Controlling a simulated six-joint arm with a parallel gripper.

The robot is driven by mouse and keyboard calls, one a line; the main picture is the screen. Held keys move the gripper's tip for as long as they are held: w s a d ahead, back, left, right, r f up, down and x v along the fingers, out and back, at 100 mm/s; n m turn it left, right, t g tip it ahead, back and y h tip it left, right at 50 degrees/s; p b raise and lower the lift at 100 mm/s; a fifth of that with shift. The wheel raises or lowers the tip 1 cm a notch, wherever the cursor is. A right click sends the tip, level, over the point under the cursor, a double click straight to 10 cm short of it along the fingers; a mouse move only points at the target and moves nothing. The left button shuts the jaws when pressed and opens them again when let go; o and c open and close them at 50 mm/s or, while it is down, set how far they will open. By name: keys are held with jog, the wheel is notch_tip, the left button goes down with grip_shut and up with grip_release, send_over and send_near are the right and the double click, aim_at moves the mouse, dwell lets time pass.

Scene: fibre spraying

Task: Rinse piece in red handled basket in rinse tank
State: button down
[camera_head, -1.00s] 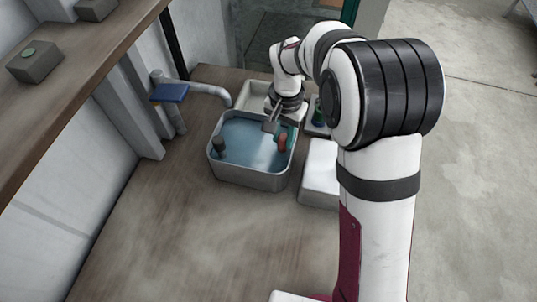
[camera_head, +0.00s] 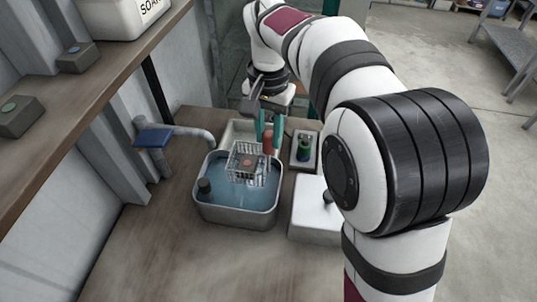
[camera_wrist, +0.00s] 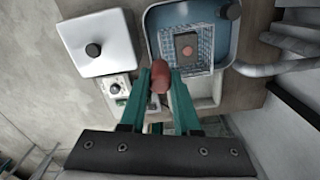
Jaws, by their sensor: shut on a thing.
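A wire basket (camera_head: 240,165) with a red handle (camera_head: 268,141) hangs over the rinse tank (camera_head: 240,212), a metal tub of blue water. My gripper (camera_head: 267,135) has teal fingers and is shut on the red handle, above the tank's far right part. In the wrist view the handle (camera_wrist: 160,76) sits between the fingertips, and the basket (camera_wrist: 190,47) with the piece (camera_wrist: 187,51) shows over the water. I cannot tell whether the basket's bottom touches the water.
A faucet (camera_head: 190,132) with a blue lever stands left of the tank. A dark knob (camera_head: 204,187) stands at the tank's left side. A white lidded box (camera_head: 314,210) and a small tray with a green item (camera_head: 304,149) are at the right. A pale basin (camera_head: 236,131) lies behind.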

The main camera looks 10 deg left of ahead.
aim_at(269, 171)
jog(key=shift+r, duration=0.55)
notch_tip(269, 171, down, 14)
jog(key=shift+r, duration=0.1)
dwell(0.4)
jog(key=shift+r, duration=5.9)
jog(key=shift+d, duration=0.1)
